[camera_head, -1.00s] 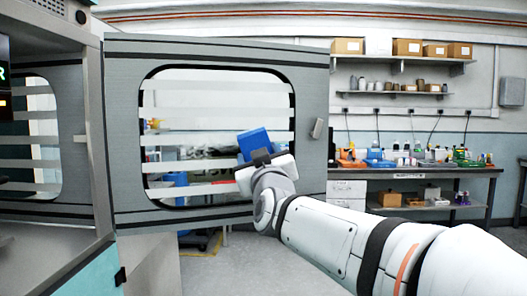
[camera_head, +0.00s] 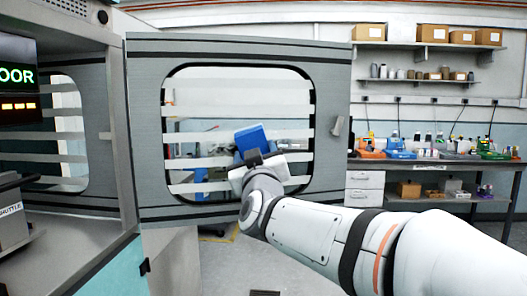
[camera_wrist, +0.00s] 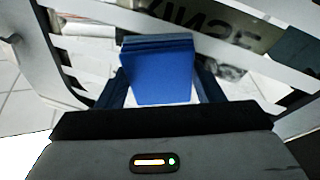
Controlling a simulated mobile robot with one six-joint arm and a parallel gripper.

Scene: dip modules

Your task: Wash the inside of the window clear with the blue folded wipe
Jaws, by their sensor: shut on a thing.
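The window (camera_head: 205,76) is set in an open grey door (camera_head: 147,120), with a black rim and rounded corners. My gripper (camera_head: 262,160) is shut on the blue folded wipe (camera_head: 252,138) in front of the window's lower right part. In the wrist view the wipe (camera_wrist: 158,75) stands up between the two fingers, with pale slanting bands behind it. I cannot tell whether the wipe touches the pane.
A cabinet with a lit display (camera_head: 17,88) stands at the left. A workbench (camera_head: 440,164) with bottles and boxes is at the right, shelves above it. Open floor lies below the door.

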